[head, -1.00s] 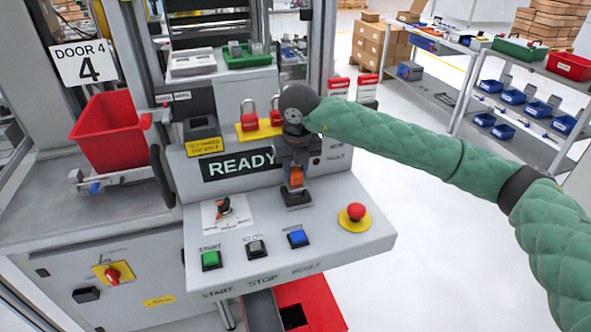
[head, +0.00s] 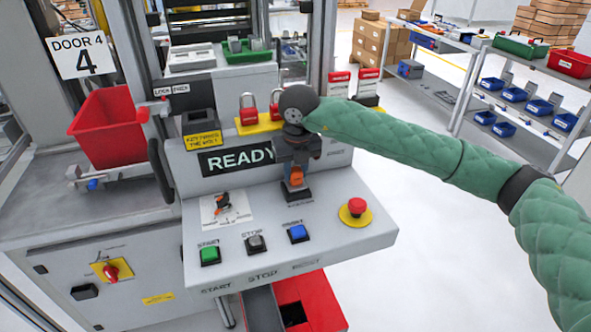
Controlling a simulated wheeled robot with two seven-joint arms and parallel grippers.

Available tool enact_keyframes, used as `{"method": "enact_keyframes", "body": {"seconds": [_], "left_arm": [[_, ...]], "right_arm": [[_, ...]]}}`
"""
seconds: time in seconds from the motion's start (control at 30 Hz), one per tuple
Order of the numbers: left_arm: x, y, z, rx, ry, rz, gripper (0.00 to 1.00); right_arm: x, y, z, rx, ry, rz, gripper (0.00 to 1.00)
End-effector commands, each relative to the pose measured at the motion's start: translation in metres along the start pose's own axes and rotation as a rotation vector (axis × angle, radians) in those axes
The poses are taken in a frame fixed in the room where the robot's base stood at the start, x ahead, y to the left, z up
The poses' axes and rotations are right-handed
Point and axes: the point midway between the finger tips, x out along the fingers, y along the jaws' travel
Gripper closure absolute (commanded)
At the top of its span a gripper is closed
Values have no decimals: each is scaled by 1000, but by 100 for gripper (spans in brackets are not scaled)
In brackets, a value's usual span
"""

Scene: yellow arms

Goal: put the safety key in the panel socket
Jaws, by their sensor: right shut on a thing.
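The safety key (head: 296,175) is orange and sits in the jaws of my right gripper (head: 296,168), which is shut on it and points down. The key is upright, directly over the dark panel socket (head: 296,192) on the sloped control panel (head: 345,240). Its lower end meets or overlaps the socket in the picture; I cannot tell how deep it is in it. The gripper hides the upper part of the key. My left gripper is not in view.
Green (head: 210,255), black (head: 255,243) and blue (head: 297,233) buttons line the panel front. A red emergency stop (head: 356,207) stands to the right. Red padlocks (head: 248,109) hang on a yellow bar behind. A red bin (head: 105,130) is at left.

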Motion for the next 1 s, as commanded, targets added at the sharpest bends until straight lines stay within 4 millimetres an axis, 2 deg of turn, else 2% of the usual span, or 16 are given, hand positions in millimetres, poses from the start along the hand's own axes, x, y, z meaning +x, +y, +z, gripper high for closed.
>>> {"method": "enact_keyframes", "body": {"seconds": [0.43, 0.47, 0.57, 1.0], "left_arm": [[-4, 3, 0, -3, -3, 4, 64], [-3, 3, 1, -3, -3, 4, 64], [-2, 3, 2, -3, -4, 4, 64], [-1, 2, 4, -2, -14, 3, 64]], "right_arm": [[1, 0, 0, 0, 0, 0, 95], [1, 0, 0, 0, 0, 0, 65], [1, 0, 0, 0, 0, 0, 46], [-5, 0, 0, 0, -2, 1, 46]]}}
